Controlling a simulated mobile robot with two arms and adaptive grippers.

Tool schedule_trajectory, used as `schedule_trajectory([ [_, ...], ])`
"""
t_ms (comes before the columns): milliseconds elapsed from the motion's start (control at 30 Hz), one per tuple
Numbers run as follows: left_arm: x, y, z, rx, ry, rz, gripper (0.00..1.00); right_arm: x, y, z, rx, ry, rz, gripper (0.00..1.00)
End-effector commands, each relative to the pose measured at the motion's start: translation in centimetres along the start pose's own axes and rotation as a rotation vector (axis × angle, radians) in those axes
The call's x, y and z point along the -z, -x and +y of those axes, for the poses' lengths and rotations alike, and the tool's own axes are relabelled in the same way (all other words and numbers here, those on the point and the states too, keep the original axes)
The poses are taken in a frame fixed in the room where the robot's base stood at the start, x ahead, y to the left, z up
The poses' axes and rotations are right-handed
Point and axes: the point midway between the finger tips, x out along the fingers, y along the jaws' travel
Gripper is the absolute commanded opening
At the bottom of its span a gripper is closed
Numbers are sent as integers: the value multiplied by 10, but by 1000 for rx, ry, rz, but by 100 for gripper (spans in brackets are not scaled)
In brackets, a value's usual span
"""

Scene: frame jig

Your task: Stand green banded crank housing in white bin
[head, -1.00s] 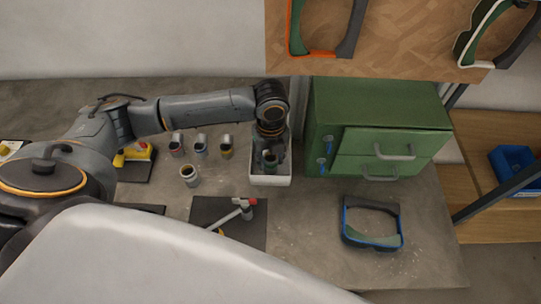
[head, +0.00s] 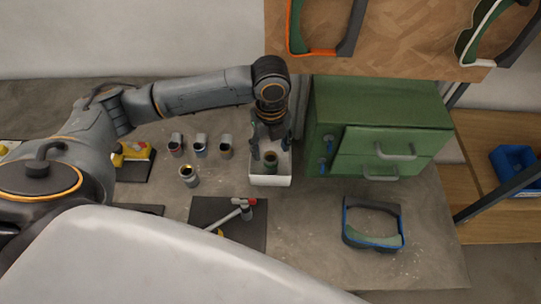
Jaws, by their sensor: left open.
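The white bin (head: 270,181) stands on the bench, left of the green drawer cabinet. The green banded crank housing (head: 270,163) stands upright inside the bin, with its round open top showing. My left gripper (head: 271,150) is directly above and around the top of the housing, with its fingers spread apart. Whether the fingers still touch the housing cannot be told. The housing's base is hidden by the bin's front wall. My right gripper is not in view.
Several small cylindrical housings (head: 200,144) stand left of the bin, one (head: 189,176) nearer. A dark mat (head: 228,225) with a hammer-like tool lies in front. The green cabinet (head: 380,130) stands close on the right. A blue-edged frame (head: 372,224) lies front right.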

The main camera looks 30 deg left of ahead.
Motion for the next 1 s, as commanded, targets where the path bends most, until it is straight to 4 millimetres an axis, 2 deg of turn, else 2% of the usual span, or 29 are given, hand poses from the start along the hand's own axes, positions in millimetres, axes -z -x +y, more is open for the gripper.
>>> schedule_trajectory([
  [200, 0, 44, -1, 3, 0, -2, 59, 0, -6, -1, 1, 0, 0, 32],
  [400, 0, 66, 0, -1, 1, 1, 59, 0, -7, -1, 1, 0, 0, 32],
  [1000, 0, 70, 0, -1, 1, 2, 59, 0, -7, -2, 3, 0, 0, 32],
])
